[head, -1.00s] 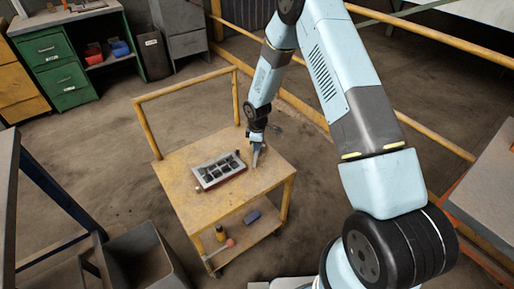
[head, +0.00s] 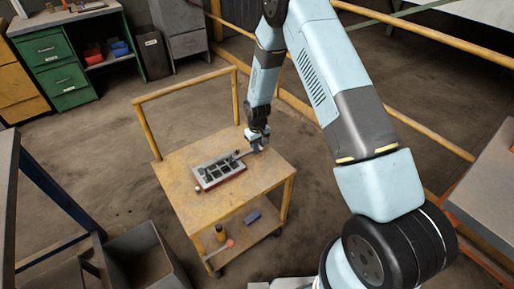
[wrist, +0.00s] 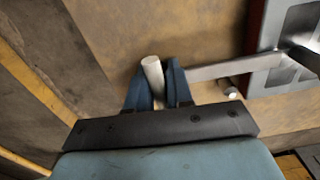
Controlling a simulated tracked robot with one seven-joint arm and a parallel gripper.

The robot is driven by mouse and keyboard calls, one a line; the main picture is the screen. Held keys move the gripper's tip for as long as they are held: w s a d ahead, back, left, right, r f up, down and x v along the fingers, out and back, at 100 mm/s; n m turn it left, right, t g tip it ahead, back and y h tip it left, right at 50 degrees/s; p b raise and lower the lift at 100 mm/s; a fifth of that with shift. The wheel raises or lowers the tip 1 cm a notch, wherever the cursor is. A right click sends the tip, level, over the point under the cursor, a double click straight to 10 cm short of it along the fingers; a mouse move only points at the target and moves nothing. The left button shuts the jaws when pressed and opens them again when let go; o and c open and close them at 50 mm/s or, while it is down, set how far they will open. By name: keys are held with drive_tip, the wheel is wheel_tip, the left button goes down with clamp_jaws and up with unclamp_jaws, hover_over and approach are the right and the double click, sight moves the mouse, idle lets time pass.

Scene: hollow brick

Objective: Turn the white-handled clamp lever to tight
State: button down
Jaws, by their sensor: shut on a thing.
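The white handle (wrist: 152,74) of the clamp lever stands between the blue fingers of my gripper (wrist: 158,86) in the wrist view, and the fingers are shut on it. The lever's grey bar (wrist: 225,69) runs right from the fingers to a pivot on the grey, red-edged fixture (wrist: 268,24). In the head view the fixture (head: 208,184) lies on the yellow cart top (head: 185,210). My gripper (head: 257,147) is just right of it, over the cart's far right part. The handle is too small to make out there.
A small pale-ended peg (wrist: 231,94) is close below the bar. The cart has a raised yellow rail (head: 143,130) and a lower shelf with a bottle (head: 220,233) and a blue box (head: 252,216). The front of the cart top is clear.

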drive_tip(key=shift+m, duration=0.6)
drive_tip(key=c, duration=1.1)
unclamp_jaws()
drive_tip(key=shift+r, duration=0.1)
wheel_tip(320, 180, up, 13)
drive_tip(key=shift+r, duration=0.2)
